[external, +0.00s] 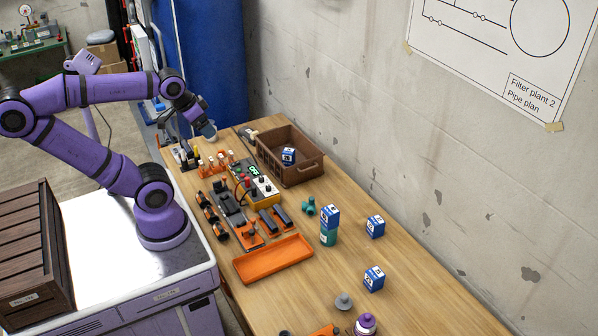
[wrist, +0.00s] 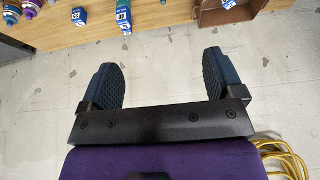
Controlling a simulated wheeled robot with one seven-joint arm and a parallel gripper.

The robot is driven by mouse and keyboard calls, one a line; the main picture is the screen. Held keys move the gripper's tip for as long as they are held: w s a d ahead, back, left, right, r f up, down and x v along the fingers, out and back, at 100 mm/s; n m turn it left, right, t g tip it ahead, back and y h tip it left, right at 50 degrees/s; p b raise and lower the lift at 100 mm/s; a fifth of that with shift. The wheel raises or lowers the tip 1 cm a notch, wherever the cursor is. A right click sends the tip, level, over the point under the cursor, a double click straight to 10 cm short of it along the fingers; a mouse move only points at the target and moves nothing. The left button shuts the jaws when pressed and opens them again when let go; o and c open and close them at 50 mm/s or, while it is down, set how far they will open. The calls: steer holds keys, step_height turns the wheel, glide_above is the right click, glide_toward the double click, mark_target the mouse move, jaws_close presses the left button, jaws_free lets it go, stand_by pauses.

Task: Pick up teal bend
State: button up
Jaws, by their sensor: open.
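The teal bend (external: 308,206) is a small teal pipe piece lying on the wooden table, right of the yellow-and-black device and left of a stacked blue box. My gripper (external: 209,132) is above the far left end of the table, well away from the bend.
A brown crate (external: 312,172) holding a blue box (external: 288,155) stands behind the bend. A blue box (external: 330,214) sits on a teal cylinder (external: 328,238) close beside it. An orange tray (external: 272,261) lies in front. More blue boxes (external: 375,227) stand to the right.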

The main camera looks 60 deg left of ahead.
steer(key=w+f+m+g, duration=0.1)
steer(key=w+f+m, duration=0.1)
steer(key=w, duration=1)
steer(key=m+g, duration=0.4)
steer(key=m, duration=0.1)
glide_above(313, 206)
step_height(313, 206, down, 37)
steer(key=f, duration=0.5)
steer(key=shift+w+d+f, duration=0.15)
steer(key=shift+w+f, duration=0.05)
steer(key=shift+f, duration=0.15)
steer(key=shift+s+f, duration=0.15)
steer(key=shift+f, duration=2.7)
steer(key=c, duration=1)
